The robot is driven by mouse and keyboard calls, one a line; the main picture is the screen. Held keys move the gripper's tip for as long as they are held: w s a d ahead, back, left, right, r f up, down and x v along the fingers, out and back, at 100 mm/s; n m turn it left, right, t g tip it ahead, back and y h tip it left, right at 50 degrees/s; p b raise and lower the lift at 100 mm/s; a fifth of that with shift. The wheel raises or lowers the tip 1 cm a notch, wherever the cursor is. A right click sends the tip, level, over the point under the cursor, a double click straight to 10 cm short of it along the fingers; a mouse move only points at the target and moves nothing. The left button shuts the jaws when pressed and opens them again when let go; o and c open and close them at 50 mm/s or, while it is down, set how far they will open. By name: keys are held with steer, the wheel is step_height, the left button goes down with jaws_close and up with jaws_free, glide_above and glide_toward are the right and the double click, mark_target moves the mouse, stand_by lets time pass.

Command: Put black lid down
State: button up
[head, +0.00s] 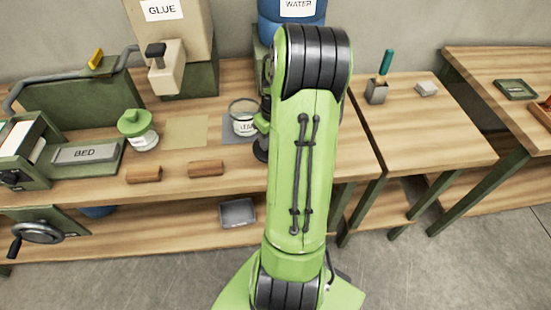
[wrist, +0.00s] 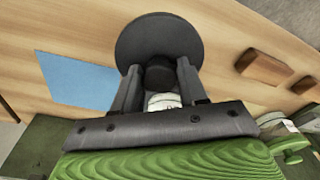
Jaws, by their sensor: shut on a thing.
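In the wrist view, my gripper (wrist: 158,80) is shut on the knob of the black lid (wrist: 158,38). The lid is a round dark disc held past the fingertips, over the wooden bench. I cannot tell whether it touches the bench top. In the head view, my arm hides most of the gripper and lid; a dark edge shows left of the arm. An open glass jar (head: 243,117) with a partly hidden label stands just left of the arm on a grey-blue mat (head: 229,131).
A green-capped jar (head: 138,130), a tan mat (head: 185,131) and two wooden blocks (head: 144,175) (head: 206,168) are on the bench (head: 90,190). A glue container (head: 175,40) and a blue water container (head: 270,28) stand behind. A blue patch (wrist: 75,80) lies left of the lid in the wrist view.

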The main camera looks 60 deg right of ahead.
steer(key=f, duration=0.5)
steer(key=shift+s+b, duration=0.2)
steer(key=shift+b, duration=0.2)
steer(key=shift+w, duration=0.1)
steer(key=shift+f, duration=0.2)
steer(key=o, duration=1)
steer(key=shift+o, duration=0.2)
steer(key=shift+r, duration=0.1)
